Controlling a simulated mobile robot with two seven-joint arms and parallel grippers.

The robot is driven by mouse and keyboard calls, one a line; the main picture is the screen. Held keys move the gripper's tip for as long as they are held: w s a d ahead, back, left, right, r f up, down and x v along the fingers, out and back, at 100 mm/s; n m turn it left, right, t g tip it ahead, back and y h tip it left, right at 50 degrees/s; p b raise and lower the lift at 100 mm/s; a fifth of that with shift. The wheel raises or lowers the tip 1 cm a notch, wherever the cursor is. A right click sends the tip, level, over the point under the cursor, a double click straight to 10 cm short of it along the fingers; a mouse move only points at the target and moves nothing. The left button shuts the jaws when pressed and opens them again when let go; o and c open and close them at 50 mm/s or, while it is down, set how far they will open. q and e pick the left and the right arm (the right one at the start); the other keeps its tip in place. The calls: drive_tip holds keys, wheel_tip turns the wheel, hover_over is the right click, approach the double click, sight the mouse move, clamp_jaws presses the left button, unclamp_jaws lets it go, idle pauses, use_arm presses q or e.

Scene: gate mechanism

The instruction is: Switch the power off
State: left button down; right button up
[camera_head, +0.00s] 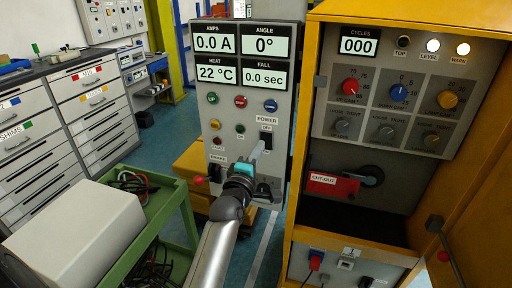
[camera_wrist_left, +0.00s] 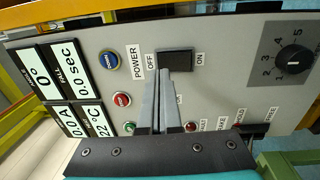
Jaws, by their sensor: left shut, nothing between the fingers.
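The grey control panel (camera_head: 225,118) stands in the middle of the head view. Its black power switch (camera_head: 266,141) has the label POWER above it, with OFF at its upper end. In the left wrist view the switch (camera_wrist_left: 175,61) lies between the labels OFF, on the left, and ON, on the right. My left gripper (camera_head: 260,147) is shut and empty, its fingers pointing at the panel. In the wrist view its fingertips (camera_wrist_left: 164,74) overlap the switch's lower edge. I cannot tell whether they touch it. My right gripper is not in view.
Displays (camera_head: 241,58) on the panel read 0.0 A, 0°, 22 °C and 0.0 sec. A yellow cabinet (camera_head: 299,150) with knobs and a red cut-out (camera_head: 330,185) stands close on the right. A green cart (camera_head: 170,205) with a grey box (camera_head: 75,232) is on the left.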

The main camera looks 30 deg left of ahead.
use_arm(q)
drive_tip(key=r+v, duration=0.2)
drive_tip(key=v, duration=0.7)
drive_tip(key=shift+s+p, duration=0.4)
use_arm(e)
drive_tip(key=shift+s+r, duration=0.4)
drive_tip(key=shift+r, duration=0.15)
use_arm(q)
drive_tip(key=shift+d, duration=0.1)
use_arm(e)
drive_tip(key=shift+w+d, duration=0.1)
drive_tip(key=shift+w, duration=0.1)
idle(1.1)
use_arm(q)
drive_tip(key=c, duration=1.5)
unclamp_jaws()
